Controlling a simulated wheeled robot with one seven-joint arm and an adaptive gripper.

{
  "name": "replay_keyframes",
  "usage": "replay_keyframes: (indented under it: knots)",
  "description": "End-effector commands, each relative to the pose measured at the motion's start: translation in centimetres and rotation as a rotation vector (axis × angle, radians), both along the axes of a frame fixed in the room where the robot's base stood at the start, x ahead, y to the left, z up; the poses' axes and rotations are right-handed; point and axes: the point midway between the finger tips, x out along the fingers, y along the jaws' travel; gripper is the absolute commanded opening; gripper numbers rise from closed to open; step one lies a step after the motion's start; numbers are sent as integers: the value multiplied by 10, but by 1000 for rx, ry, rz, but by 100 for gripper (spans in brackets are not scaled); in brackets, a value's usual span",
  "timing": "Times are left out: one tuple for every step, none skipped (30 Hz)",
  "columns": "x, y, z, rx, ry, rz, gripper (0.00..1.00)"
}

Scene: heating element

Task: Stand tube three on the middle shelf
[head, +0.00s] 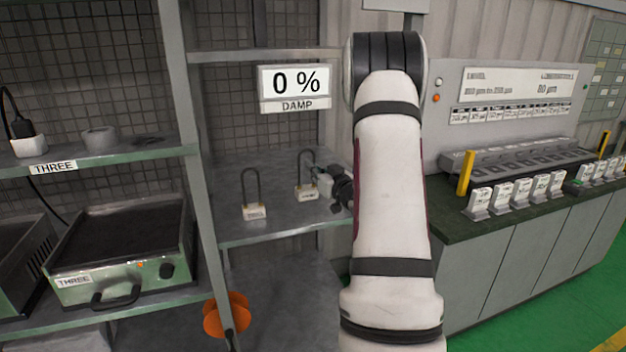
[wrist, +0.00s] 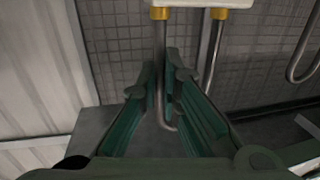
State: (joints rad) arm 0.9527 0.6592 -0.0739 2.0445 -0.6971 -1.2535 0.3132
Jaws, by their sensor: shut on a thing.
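Two heating tubes, each a dark U-shaped rod on a small white labelled block, show at the grey shelf under the DAMP sign. The left tube (head: 254,212) stands upright on the shelf (head: 280,228). The right tube (head: 306,193) is upright at my gripper (head: 328,184); I cannot tell whether its base touches the shelf. Neither label reads clearly. In the wrist view the green fingers of my gripper (wrist: 166,88) are closed around one leg of a tube (wrist: 214,50). Its white block with yellow collars is at the top edge. Another bent rod (wrist: 304,62) shows at right.
A shelf post (head: 190,140) stands left of the tubes. Beyond it are a hotplate marked THREE (head: 125,240) and an upper shelf marked THREE (head: 120,155). The DAMP 0 % sign (head: 295,86) hangs above. A counter with several white blocks (head: 510,195) is at right.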

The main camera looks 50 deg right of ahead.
Motion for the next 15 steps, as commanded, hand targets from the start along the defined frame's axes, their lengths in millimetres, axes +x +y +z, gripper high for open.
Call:
replay_keyframes:
  knots:
    - [2, -1, 0, 0, -1, 0, 0]
    - [3, -2, 0, 0, -1, 0, 0]
    - [5, -3, 0, 0, -1, 0, 0]
    - [7, -5, 0, 0, -1, 1, 0]
    - [9, -6, 0, -1, -2, 1, 0]
    - [9, -7, -6, 2, 0, 0, 0]
    - [9, -7, -12, 4, 2, 0, 0]
    - [9, -7, -16, 4, 2, 0, 0]
    - [9, -6, -23, 4, 1, 0, 0]
    - [9, -7, -27, 4, 1, 0, 0]
    - [9, -7, -31, 4, 1, -1, 0]
    - [9, -7, -34, 2, 0, 0, 0]
    - [8, -7, -36, 1, 0, 0, 0]
    - [8, -7, -36, 0, -1, 0, 0]
    - [9, -7, -36, -2, -2, 0, 0]
